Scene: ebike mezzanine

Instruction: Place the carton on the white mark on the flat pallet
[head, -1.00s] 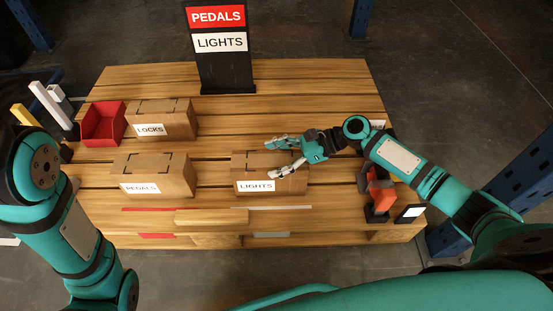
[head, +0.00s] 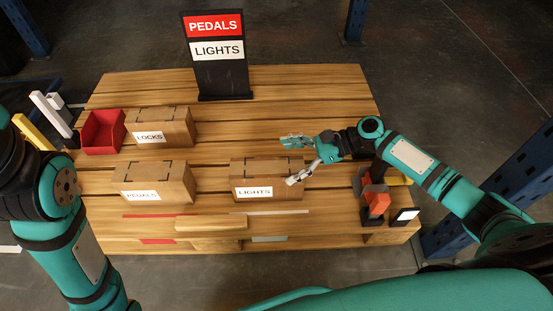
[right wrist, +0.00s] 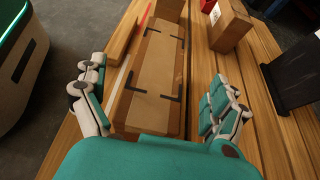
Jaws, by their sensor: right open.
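The brown LIGHTS carton (head: 250,171) sits on the wooden flat pallet (head: 290,90), right of centre near its front. A white strip (head: 275,212) lies on the pallet just in front of it. My right gripper (head: 294,161) is open and empty at the carton's right end, one finger on its far side and one towards its near side. In the right wrist view the carton (right wrist: 152,82) lies lengthwise between the spread fingers (right wrist: 157,98); contact is not visible. My left arm enters at the left, but its gripper is outside the picture.
PEDALS (head: 165,175) and LOCKS (head: 170,120) cartons and a red bin (head: 103,131) stand at left. A red strip (head: 160,214) lies left of the white one, with a wooden block (head: 211,221) in front. A sign (head: 220,75) stands behind; a red-and-black tool (head: 376,200) stands right.

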